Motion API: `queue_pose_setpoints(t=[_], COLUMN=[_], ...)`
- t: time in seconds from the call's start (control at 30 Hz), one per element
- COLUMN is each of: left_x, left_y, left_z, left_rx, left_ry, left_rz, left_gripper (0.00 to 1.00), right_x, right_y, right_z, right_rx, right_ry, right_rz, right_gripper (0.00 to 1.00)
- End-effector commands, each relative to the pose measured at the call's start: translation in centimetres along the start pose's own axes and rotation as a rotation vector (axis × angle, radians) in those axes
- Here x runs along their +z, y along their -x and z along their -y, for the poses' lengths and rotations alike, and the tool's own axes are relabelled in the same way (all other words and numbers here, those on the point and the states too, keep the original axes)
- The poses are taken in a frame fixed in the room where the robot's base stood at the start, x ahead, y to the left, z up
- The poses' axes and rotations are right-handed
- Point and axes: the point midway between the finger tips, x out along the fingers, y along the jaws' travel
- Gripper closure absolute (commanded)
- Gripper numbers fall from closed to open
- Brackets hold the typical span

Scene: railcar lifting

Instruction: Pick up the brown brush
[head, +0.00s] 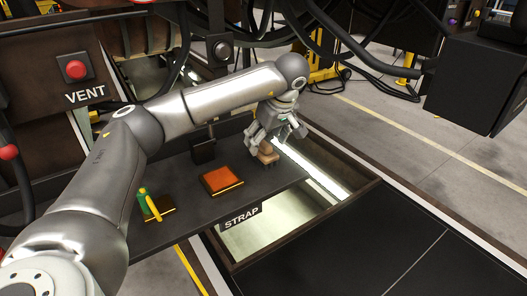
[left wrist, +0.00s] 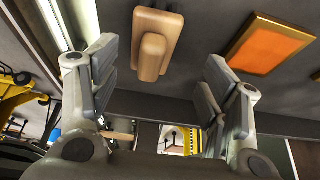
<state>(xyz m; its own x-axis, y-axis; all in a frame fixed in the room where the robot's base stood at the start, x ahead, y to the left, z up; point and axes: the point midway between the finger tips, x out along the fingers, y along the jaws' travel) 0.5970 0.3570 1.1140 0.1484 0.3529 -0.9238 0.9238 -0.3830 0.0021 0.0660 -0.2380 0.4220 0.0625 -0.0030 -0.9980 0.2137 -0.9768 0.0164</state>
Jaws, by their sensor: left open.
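The brown brush (head: 268,154) lies on the dark shelf (head: 285,181) near its right end. In the left wrist view the brush (left wrist: 153,52) is a tan block with a raised grip, seen ahead of the fingers and between them. My left gripper (head: 274,135) is over the brush in the head view, pointing down. In the left wrist view its fingers (left wrist: 160,88) are spread wide, with nothing between their pads. The brush looks apart from both fingers. My right gripper is not in view.
An orange pad in a tan frame (head: 221,180) lies left of the brush. A green and yellow item (head: 148,203) stands further left. A black block (head: 203,150) is behind the pad. An open pit (head: 268,238) borders the shelf, near the STRAP label (head: 241,217).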

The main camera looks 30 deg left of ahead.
Motion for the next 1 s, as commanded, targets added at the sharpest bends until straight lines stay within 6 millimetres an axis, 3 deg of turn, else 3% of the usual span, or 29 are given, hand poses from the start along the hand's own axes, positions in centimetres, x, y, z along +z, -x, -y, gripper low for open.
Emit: queue_pose_setpoints(t=[0.23, 0.4, 0.67, 1.0], left_x=[-0.8, -0.6, -0.6, -0.6], left_y=[-2.9, -5.0, -5.3, -5.2], left_z=[-0.6, -0.6, -0.6, -0.6], left_rx=[-0.005, -0.003, 0.0, 0.0], left_ry=[0.002, 0.0, 0.0, 0.0], left_rz=[0.002, 0.001, 0.0, 0.0], left_gripper=[0.3, 0.3, 0.3, 0.74], right_x=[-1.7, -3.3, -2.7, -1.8], right_y=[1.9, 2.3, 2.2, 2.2], right_z=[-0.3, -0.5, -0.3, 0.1], right_rx=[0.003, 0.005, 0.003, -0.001], right_ry=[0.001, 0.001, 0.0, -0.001], right_rz=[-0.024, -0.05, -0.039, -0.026], right_gripper=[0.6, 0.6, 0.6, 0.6])
